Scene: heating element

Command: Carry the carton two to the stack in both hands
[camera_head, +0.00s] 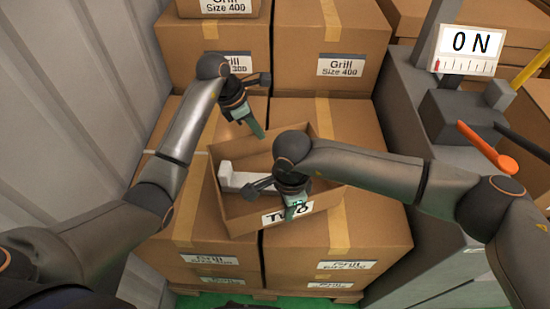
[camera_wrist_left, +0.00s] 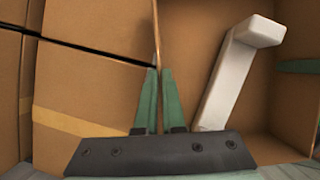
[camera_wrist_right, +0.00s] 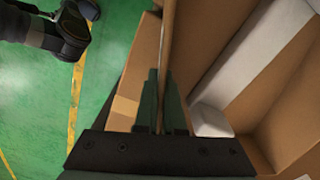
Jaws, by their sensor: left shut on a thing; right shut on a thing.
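The carton two (camera_head: 240,217) is an open-topped cardboard box with a partly covered "Two" label. It sits askew over the stack of grill cartons (camera_head: 365,235); I cannot tell whether it touches them. A white angular part (camera_head: 236,180) lies inside it and also shows in the left wrist view (camera_wrist_left: 226,85). My left gripper (camera_head: 258,131) is shut on the far wall, whose edge runs between the fingers in the left wrist view (camera_wrist_left: 160,95). My right gripper (camera_head: 292,208) is shut on the near, labelled wall, also seen in the right wrist view (camera_wrist_right: 159,95).
Taller grill cartons (camera_head: 325,45) stand behind. A corrugated wall (camera_head: 85,100) is close on the left. Green floor shows in the right wrist view (camera_wrist_right: 45,90).

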